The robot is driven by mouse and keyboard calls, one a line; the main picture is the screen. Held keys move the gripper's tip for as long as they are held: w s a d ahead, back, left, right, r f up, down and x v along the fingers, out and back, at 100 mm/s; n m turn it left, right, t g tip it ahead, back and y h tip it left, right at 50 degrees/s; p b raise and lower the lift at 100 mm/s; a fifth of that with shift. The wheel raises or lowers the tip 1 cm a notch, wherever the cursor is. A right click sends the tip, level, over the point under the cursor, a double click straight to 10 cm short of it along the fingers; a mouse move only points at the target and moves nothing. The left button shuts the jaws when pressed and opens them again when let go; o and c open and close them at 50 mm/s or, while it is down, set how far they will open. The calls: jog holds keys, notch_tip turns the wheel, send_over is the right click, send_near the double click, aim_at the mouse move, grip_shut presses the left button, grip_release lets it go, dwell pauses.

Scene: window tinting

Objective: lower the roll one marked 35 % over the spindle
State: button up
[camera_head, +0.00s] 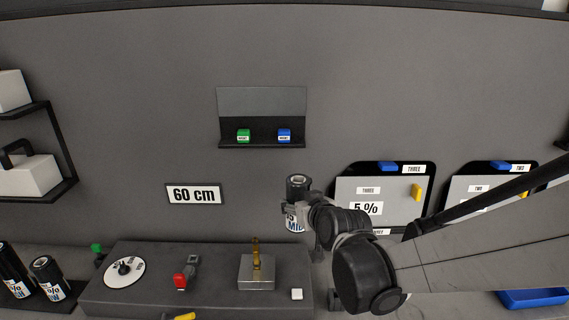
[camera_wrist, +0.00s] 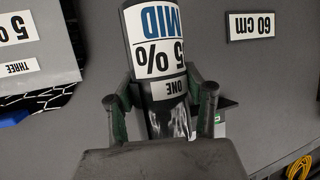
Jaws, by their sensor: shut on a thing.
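The roll one (camera_head: 296,186) is a dark cylinder with a white label. My gripper (camera_head: 303,207) is shut around it and holds it in the air, in front of the back wall. In the wrist view, the roll (camera_wrist: 158,40) shows upside down with blue "MID", a partly visible "5 %" and "ONE", and the two fingers of my gripper (camera_wrist: 167,95) stand on either side of it. The spindle (camera_head: 256,252) is a brass-coloured upright pin on a square metal block (camera_head: 257,273). The roll is apart from the spindle, above and to its right.
A grey bench (camera_head: 215,299) carries the spindle block, a white dial (camera_head: 124,272), a red-ended clamp-like tool (camera_head: 184,278) and a small white cube (camera_head: 297,294). Two other rolls (camera_head: 48,276) stand at the left. A "60 cm" sign (camera_head: 194,194) and a shelf (camera_head: 262,140) are on the wall.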

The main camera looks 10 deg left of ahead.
notch_tip(320, 180, up, 3)
jog(key=n+g+y+p, duration=0.1)
jog(key=n+y+p, duration=0.1)
jog(key=p, duration=0.3)
send_over(257, 248)
jog(key=shift+w+a+f, duration=0.15)
jog(key=shift+w+a, duration=0.15)
jog(key=shift+w, duration=0.1)
jog(key=shift+s+d+f+b, duration=0.1)
jog(key=shift+f+b, duration=0.05)
jog(key=shift+b, duration=0.35)
jog(key=shift+f+b, duration=7.9)
jog(key=shift+f, duration=0.25)
jog(key=shift+f, duration=0.2)
jog(key=o, duration=1.5)
